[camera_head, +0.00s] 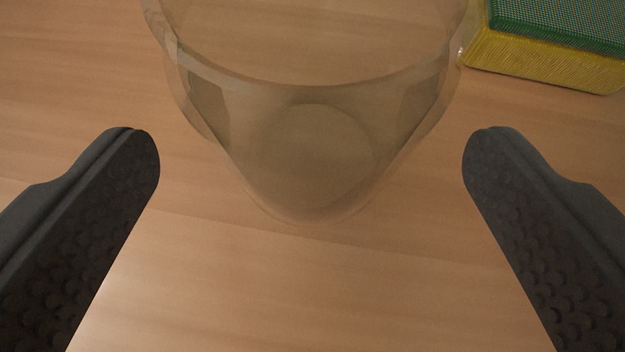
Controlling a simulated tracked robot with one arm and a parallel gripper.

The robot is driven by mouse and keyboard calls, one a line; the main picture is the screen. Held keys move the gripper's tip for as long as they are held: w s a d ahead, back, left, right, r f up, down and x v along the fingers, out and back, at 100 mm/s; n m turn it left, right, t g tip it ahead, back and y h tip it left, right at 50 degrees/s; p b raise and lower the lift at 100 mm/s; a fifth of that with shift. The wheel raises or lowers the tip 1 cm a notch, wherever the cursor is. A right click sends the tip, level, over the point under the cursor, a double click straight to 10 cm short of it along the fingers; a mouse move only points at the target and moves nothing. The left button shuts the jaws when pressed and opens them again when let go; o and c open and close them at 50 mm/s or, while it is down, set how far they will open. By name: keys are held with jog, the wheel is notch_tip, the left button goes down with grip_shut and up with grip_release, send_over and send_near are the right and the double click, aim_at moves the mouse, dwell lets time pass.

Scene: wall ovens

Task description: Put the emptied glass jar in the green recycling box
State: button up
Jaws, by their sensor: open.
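A clear glass jar (310,140) stands on the wooden surface at the top middle of the view, its top cut off by the upper edge of the picture. It looks empty, and the wood shows through it. My gripper (311,160) is open, with one dark finger at the left and one at the right. The jar lies between and just beyond the fingertips, with a gap visible on each side. Neither finger is seen touching it. No green recycling box is clearly seen in this view.
A yellow sponge with a green scouring top (550,40) lies at the upper right, close to the jar's right side. The wooden surface (300,290) between the fingers is bare, and the area at the left is clear.

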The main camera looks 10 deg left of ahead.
jog(key=a+v, duration=0.1)
jog(key=v, duration=0.6)
jog(key=shift+s+d, duration=0.2)
jog(key=shift+d, duration=0.35)
jog(key=s+d+r+t, duration=0.1)
jog(key=d+r, duration=0.3)
jog(key=r, duration=0.8)
jog(key=s+d+r+m+t+h, duration=0.1)
jog(key=s+d+r, duration=0.2)
jog(key=r, duration=0.9)
jog(key=s+d+r+t, duration=0.1)
jog(key=d+r, duration=0.5)
jog(key=r, duration=0.6)
jog(key=shift+s+d+r+m+t, duration=0.15)
jog(key=shift+s+d+m+t, duration=0.15)
jog(key=shift+s, duration=0.2)
jog(key=shift+o, duration=0.5)
jog(key=s+d+r, duration=0.3)
jog(key=s+r, duration=0.3)
jog(key=r, duration=0.2)
jog(key=shift+s+d+r+t+h, duration=0.2)
jog(key=shift+s+r+t+h, duration=0.1)
jog(key=shift+s+t, duration=0.1)
